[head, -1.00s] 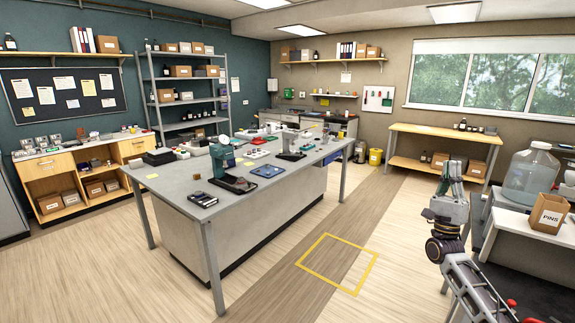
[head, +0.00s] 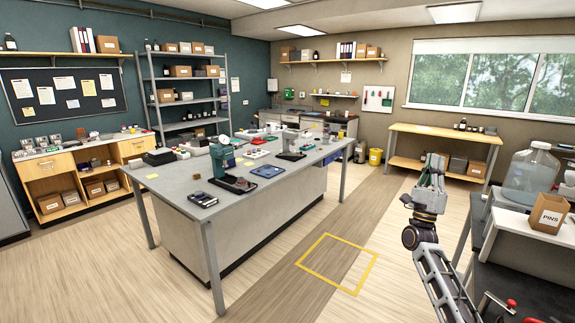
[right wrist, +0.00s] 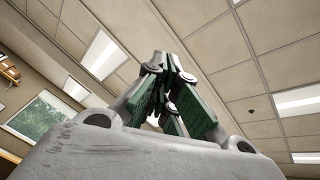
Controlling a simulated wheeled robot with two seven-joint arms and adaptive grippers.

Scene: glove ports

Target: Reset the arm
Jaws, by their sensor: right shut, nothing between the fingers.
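My right gripper (head: 434,166) is raised at the right of the head view, fingers pointing up, in front of the open floor between the centre bench and the right-hand bench. It is shut and empty. In the right wrist view the gripper (right wrist: 172,85) shows its green-padded fingers close together against the ceiling, with nothing between them. My left gripper is in neither view.
A long grey bench (head: 300,168) with tools stands in the middle. At the right, a white box (head: 507,235), a large clear jug (head: 530,176) and a PINS carton (head: 548,213) stand near my right arm. A yellow floor square (head: 338,262) lies on clear floor.

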